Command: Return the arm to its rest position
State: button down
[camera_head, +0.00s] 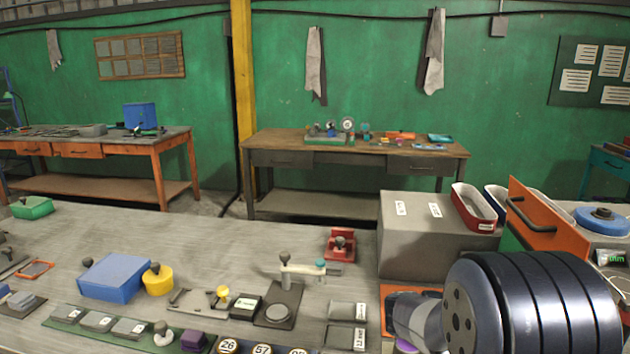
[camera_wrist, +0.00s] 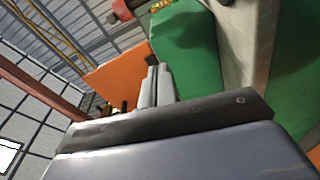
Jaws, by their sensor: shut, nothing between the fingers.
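My gripper (camera_wrist: 156,76) shows in the wrist view, its two grey fingers together with nothing between them. An orange panel (camera_wrist: 118,78) and a green surface (camera_wrist: 185,42) lie beyond the fingers. I cannot tell whether the fingers touch either of them. In the head view my dark, ribbed arm link fills the lower right corner, in front of the bench. It hides part of the bench there, and I cannot make out the fingertips in that view.
The near bench (camera_head: 210,240) holds a blue box (camera_head: 113,277), a yellow knobbed piece (camera_head: 158,280), a red fixture (camera_head: 340,243) and a toggle clamp (camera_head: 285,275). A grey box (camera_head: 420,240) and an orange handled panel (camera_head: 535,225) stand close to my arm.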

jog(key=shift+s+d+f+n+y+p, duration=0.25)
jog(key=shift+n+p, duration=0.35)
jog(key=shift+p, duration=0.7)
jog(key=shift+s+d+f+n+y+p, duration=0.15)
jog(key=shift+d+n+p, duration=0.35)
jog(key=shift+p, duration=0.8)
jog(key=shift+w+a+f+n+p, duration=0.1)
jog(key=shift+w+f+n+p, duration=0.15)
jog(key=shift+n+p, duration=0.6)
jog(key=shift+w+f+p, duration=0.1)
jog(key=shift+w+p, duration=0.05)
jog(key=shift+p, duration=0.4)
jog(key=shift+f, duration=0.15)
